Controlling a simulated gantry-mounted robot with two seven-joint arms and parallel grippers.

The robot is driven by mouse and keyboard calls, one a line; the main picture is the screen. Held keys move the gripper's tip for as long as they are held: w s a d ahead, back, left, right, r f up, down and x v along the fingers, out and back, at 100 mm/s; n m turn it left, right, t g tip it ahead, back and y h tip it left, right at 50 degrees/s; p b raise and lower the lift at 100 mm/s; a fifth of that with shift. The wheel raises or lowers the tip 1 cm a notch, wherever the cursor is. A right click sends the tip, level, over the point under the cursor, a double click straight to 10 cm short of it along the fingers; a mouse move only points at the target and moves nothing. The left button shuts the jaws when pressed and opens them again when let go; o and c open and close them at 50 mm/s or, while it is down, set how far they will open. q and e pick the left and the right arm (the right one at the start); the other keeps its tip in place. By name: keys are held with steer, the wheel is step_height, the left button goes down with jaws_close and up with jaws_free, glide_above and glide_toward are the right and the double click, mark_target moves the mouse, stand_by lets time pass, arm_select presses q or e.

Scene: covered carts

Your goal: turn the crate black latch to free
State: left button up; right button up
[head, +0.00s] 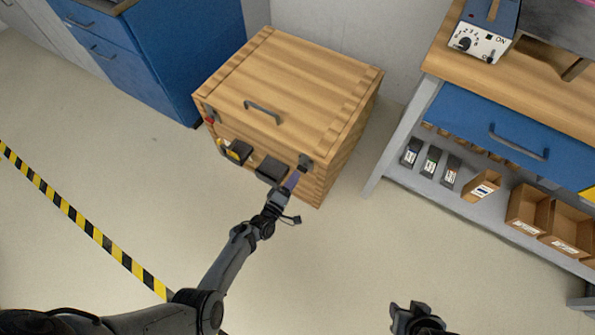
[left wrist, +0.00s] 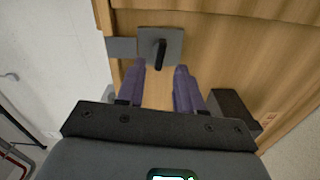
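The wooden crate (head: 290,85) stands on the floor with its lid down and a grey handle (head: 263,111) on the lid. The black latch (head: 306,162) is at the right end of its front edge. In the left wrist view the latch's black lever (left wrist: 160,55) stands roughly upright on a grey plate (left wrist: 176,42). My left gripper (head: 294,181) is just in front of the latch. Its purple fingers (left wrist: 160,70) are apart, with the lever just beyond and between the tips; contact cannot be told. My right gripper (head: 416,312) is low in the head view, far from the crate.
A red latch (head: 209,120) is at the crate's left front. Dark blocks (head: 272,170) jut from the crate's front. A blue cabinet (head: 175,50) stands left of the crate; a workbench (head: 540,85) with bins (head: 528,207) stands right. The floor before the crate is clear.

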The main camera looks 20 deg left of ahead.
arm_select(q)
steer(key=s+a+p, duration=0.1)
steer(key=s+p, duration=0.1)
steer(key=s, duration=0.5)
stand_by(0.3)
